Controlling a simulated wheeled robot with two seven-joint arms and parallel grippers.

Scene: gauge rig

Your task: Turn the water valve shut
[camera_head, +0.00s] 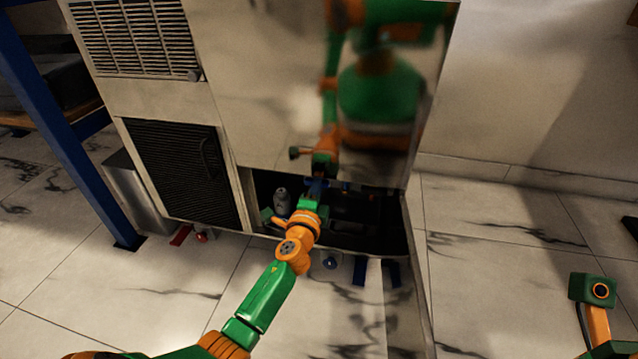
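My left arm reaches from the bottom left into the low dark opening of a metal cabinet. My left gripper (311,196) is at the upper front of this opening. A small blue part (317,187), possibly the water valve's handle, shows right at its tip. I cannot tell whether the fingers touch it or how far they are apart. More blue (345,187) shows just right of it under the panel's edge. No valve is clearly recognisable. My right gripper is out of view; only a green and orange part of mine shows at the lower right.
The cabinet's shiny panel (265,95) mirrors my body. A grey bottle-like object (282,202) stands inside the opening, left of my gripper. A black grille door (185,170) is to the left. A blue post (65,140) stands farther left.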

